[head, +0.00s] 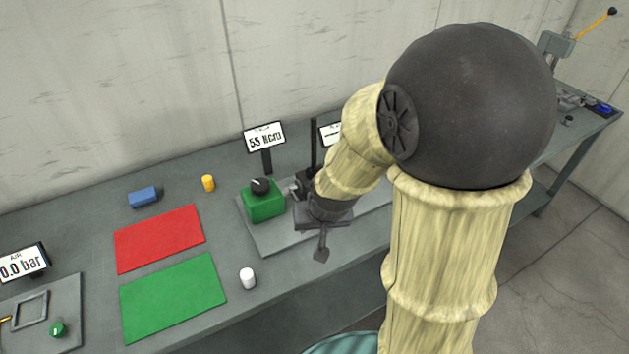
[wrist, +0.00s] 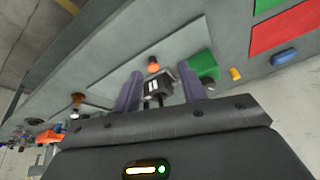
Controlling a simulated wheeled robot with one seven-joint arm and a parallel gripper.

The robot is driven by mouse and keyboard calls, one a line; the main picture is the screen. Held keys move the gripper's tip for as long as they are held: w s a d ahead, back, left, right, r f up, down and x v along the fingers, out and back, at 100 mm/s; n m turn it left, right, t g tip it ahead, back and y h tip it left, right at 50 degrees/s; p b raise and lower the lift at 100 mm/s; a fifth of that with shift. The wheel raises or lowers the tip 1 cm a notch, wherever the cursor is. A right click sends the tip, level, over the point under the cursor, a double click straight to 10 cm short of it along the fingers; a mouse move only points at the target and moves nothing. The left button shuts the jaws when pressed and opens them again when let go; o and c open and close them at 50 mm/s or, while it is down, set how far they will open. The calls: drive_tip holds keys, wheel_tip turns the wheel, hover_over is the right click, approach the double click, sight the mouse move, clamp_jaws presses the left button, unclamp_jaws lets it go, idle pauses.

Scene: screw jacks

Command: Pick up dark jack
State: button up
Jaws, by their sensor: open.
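In the wrist view, a small dark block with a pale marking (wrist: 158,88) and an orange round top (wrist: 153,64) stands on a grey plate; it may be the dark jack, but I cannot be sure. My gripper (wrist: 160,90) is open, with one finger to each side of this block in the picture. I cannot tell whether the fingers touch it. In the head view my gripper (head: 321,224) is over the bench plate, and my arm hides the dark block. A green box with a black knob (head: 265,203) stands just left of the gripper.
A 55 Ncm sign (head: 264,138) stands behind the green box. Red (head: 160,239) and green (head: 174,297) mats lie to the left, with a white cylinder (head: 248,278), yellow cylinder (head: 208,183) and blue block (head: 143,197) nearby. The wall closes off the back.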

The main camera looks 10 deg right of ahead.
drive_tip(key=w+a+f+m+t+h, duration=0.2)
drive_tip(key=w+m+t+h, duration=0.1)
drive_tip(key=w+h, duration=0.3)
drive_tip(key=w+a+f+m+t+h, duration=0.1)
drive_tip(key=w+f+m+t+h, duration=0.2)
drive_tip(key=w+t+h, duration=0.3)
drive_tip(key=w, duration=0.5)
drive_tip(key=shift+w+a+f+m, duration=0.3)
drive_tip(key=shift+a+f+m, duration=0.05)
drive_tip(key=shift+m, duration=0.05)
drive_tip(key=shift+w, duration=0.1)
